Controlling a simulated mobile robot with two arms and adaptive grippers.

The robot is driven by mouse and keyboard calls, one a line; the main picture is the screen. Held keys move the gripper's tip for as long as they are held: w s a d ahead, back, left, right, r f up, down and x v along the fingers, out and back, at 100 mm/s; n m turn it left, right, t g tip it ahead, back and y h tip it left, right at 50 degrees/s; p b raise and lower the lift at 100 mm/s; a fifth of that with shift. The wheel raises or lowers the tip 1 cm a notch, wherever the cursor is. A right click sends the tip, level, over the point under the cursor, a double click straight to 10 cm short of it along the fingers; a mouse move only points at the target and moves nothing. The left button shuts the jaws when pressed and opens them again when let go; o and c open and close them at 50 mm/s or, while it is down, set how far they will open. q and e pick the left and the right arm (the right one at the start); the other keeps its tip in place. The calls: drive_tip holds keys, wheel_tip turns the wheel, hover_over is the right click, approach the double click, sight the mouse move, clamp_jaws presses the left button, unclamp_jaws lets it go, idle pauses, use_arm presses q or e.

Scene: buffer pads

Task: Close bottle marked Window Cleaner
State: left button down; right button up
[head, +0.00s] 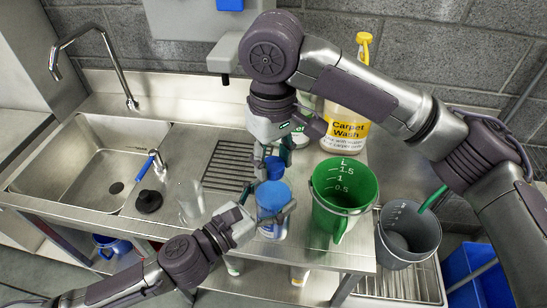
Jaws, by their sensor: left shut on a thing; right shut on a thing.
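A bottle (271,193) with a blue upper part and a paler lower part stands near the front edge of the steel counter. Its marking cannot be read from here. My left gripper (266,216) is shut around the bottle's side, coming in from the lower left. My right gripper (272,166) points down just behind and above the bottle and is shut on a small blue cap (274,163). The cap looks close to the bottle's top, but I cannot tell whether they touch.
A green measuring jug (344,195) stands close right of the bottle, with a grey bucket (408,232) beyond it. A Carpet Wash bottle (344,125) stands behind. A clear glass (190,203), a black plunger-like item (149,201) and a sink (85,160) are to the left.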

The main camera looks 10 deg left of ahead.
drive_tip(key=m, duration=0.3)
drive_tip(key=o, duration=1.3)
drive_tip(key=shift+r, duration=2.25)
drive_tip(key=shift+c, duration=0.4)
